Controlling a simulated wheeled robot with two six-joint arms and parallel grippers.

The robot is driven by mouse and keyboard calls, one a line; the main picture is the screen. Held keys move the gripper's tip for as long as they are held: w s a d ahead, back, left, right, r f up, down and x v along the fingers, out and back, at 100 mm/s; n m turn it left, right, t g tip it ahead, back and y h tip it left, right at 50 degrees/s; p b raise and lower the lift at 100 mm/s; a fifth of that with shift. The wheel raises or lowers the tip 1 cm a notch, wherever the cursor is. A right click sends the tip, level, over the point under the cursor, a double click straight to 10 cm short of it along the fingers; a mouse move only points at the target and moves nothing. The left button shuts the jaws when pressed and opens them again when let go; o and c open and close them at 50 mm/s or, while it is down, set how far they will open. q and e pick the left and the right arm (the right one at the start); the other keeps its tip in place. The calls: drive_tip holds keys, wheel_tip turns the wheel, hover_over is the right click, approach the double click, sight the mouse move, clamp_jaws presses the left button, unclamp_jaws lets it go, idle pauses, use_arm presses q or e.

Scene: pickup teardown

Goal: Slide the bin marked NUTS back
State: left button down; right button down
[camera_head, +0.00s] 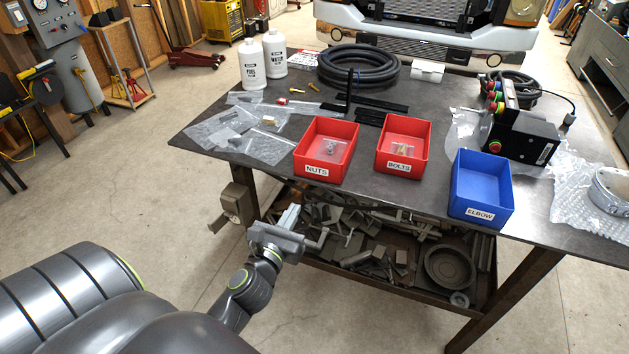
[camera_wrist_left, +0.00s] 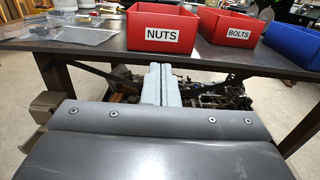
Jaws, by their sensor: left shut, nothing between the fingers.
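The red bin marked NUTS (camera_head: 318,176) sits on the dark table at its front edge, with small metal pieces inside. In the left wrist view the NUTS bin (camera_wrist_left: 160,22) stands straight ahead, above the fingers. My left gripper (camera_head: 290,215) is shut and empty, in front of the table and below the level of its top, apart from the bin. Its closed fingers also show in the left wrist view (camera_wrist_left: 157,82), pointing toward the table's front edge under the bin. My right gripper is in neither view.
A red BOLTS bin (camera_head: 400,168) and a blue ELBOW bin (camera_head: 480,211) stand to the right along the front edge. Plastic bags (camera_head: 240,132) lie to the left of the NUTS bin. Behind it are black flat pieces (camera_head: 372,115) and a coiled hose (camera_head: 357,66). A lower shelf (camera_head: 405,300) holds scrap metal.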

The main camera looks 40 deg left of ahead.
sight(317, 171)
use_arm(q)
drive_tip(key=x, duration=1)
drive_tip(key=shift+w+p, duration=0.3)
drive_tip(key=shift+w, duration=0.05)
drive_tip(key=shift+w+a, duration=0.1)
drive_tip(key=shift+w, duration=0.45)
drive_tip(key=shift+w, duration=0.1)
drive_tip(key=x, duration=0.6)
drive_tip(key=shift+w+a, duration=0.1)
drive_tip(key=shift+w, duration=0.05)
